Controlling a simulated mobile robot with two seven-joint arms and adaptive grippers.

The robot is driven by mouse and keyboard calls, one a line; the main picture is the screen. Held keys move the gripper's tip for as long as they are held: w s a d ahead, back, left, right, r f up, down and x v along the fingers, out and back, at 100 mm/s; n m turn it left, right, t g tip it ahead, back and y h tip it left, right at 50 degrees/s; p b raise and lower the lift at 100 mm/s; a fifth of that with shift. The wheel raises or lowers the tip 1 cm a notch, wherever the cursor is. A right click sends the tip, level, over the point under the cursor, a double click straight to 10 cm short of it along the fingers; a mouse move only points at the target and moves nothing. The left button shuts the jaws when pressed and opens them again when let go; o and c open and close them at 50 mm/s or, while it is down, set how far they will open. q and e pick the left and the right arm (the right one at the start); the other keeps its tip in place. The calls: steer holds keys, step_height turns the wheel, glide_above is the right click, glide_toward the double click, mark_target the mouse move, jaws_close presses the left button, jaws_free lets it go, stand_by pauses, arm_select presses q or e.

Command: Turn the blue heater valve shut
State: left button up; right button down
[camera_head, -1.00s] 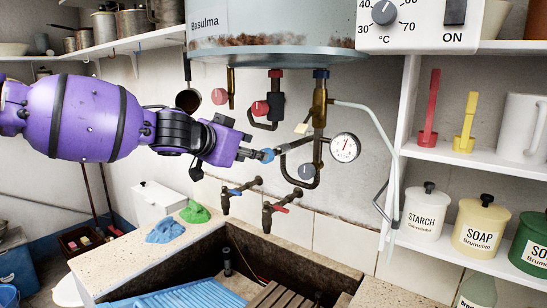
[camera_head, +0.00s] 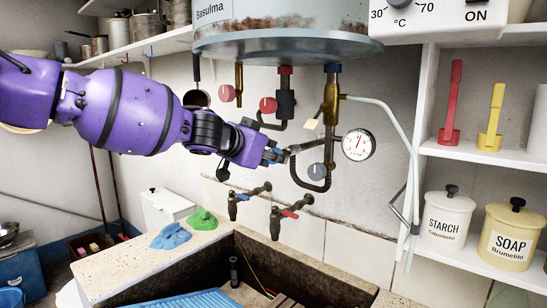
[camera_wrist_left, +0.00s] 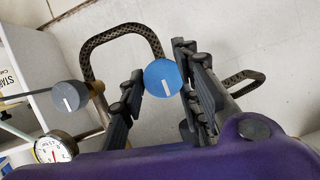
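The round blue valve knob (camera_wrist_left: 163,78) has a white mark on its face, tilted slightly off upright in the left wrist view. My left gripper (camera_head: 276,154) is at the pipework under the boiler, with bits of blue showing at its fingertips. In the left wrist view, its two dark fingers (camera_wrist_left: 158,88) stand apart on either side of the knob. The right-hand finger lies close along the knob's edge; I cannot tell whether either finger touches it. The fingers and wrist mostly hide the knob in the head view. My right gripper is out of view.
A grey knob (camera_head: 317,171) and a pressure gauge (camera_head: 357,144) sit just right of the gripper. Red knobs (camera_head: 268,105) hang above it, under the boiler (camera_head: 285,42). Two taps (camera_head: 285,213) are below, over the stone trough (camera_head: 245,240). Shelves stand at the right.

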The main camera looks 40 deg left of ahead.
arm_select(q)
steer(key=c, duration=0.5)
steer(key=shift+d+f, duration=0.1)
